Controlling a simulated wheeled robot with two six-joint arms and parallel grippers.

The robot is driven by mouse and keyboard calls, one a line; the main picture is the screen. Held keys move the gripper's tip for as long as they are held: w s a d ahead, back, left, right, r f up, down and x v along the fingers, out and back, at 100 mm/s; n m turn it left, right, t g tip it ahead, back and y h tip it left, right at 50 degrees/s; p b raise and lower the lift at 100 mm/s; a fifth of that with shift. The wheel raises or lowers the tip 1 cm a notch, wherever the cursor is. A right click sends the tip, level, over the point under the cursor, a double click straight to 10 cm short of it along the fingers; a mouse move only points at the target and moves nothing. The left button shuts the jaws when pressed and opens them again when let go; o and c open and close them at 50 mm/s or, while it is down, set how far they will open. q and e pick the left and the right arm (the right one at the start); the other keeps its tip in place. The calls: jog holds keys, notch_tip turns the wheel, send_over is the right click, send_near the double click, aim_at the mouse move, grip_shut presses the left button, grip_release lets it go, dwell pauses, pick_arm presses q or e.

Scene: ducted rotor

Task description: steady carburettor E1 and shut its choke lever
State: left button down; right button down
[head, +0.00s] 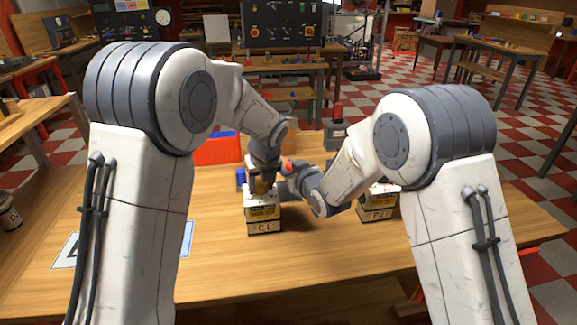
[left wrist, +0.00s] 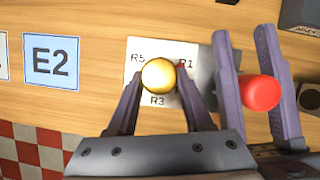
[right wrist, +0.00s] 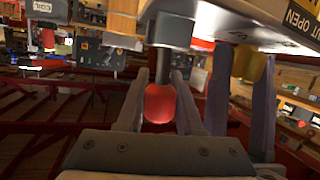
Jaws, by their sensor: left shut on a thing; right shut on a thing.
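The choke lever (right wrist: 166,66) is a grey rod with a red knob (right wrist: 159,103). My right gripper (right wrist: 158,92) is shut on the red knob, beside the brass top. In the head view the left gripper (head: 262,184) partly hides the top of E1.
A second carburettor (head: 376,208), labelled like E2, stands to the right. A red bin (head: 217,150) and a grey block with a red top (head: 337,130) stand behind. A card marked E2 (left wrist: 52,60) lies on the table.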

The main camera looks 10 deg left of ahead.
dwell(0.4)
jog(key=c, duration=0.5)
grip_release()
jog(key=shift+c, duration=0.2)
jog(key=shift+s, duration=0.1)
jog(key=v, duration=1.1)
jog(key=shift+s+d, duration=0.25)
jog(key=shift+s, duration=0.1)
pick_arm(q)
jog(key=shift+c, duration=1.1)
grip_release()
